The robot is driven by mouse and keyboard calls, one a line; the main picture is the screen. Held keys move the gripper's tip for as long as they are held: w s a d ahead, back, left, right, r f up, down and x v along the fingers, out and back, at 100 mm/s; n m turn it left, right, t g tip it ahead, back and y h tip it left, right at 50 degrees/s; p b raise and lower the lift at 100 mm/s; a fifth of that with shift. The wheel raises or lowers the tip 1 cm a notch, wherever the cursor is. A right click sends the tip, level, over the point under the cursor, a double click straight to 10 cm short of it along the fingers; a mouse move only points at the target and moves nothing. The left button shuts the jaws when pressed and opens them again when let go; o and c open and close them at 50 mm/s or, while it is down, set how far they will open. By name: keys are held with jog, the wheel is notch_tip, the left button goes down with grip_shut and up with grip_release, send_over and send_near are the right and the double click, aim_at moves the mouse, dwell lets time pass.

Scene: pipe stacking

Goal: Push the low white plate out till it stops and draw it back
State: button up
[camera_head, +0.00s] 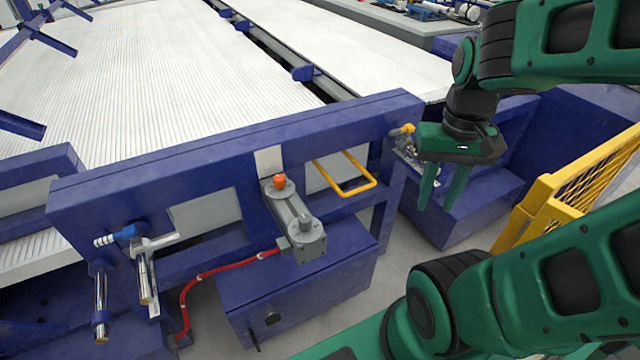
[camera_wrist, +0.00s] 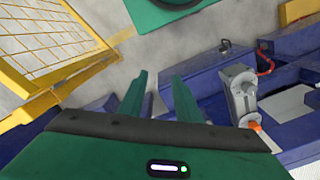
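My gripper (camera_head: 435,207) hangs at the right of the head view, fingers apart, with nothing between them. The open fingers also show in the wrist view (camera_wrist: 159,75). A blue frame (camera_head: 140,172) crosses the middle of the head view. In it, a pale plate (camera_head: 205,212) sits low in the left opening. A whitish plate (camera_head: 318,178) shows behind a yellow handle (camera_head: 357,187) on the right. A small white plate (camera_head: 268,160) stands upright behind a grey actuator with an orange knob (camera_head: 279,181). I cannot tell which one is the low white plate. My gripper is apart from all of them.
The grey actuator (camera_head: 298,222) juts out over a blue box (camera_head: 290,290), with a red hose (camera_head: 222,268) beside it. A yellow mesh fence (camera_head: 592,172) stands at the right. White ribbed beds (camera_head: 150,75) lie behind the frame. Grey floor shows between frame and fence.

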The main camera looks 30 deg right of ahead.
jog(key=shift+w, duration=0.3)
jog(key=w+d+f+t+y, duration=0.2)
jog(key=w+f+y, duration=0.6)
jog(key=w+f, duration=0.9)
jog(key=w+d+f+m+t+y, duration=0.4)
jog(key=w+d+f+t, duration=0.1)
jog(key=t, duration=0.4)
jog(key=x, duration=1)
jog(key=shift+w+a, duration=0.25)
jog(key=shift+w, duration=0.1)
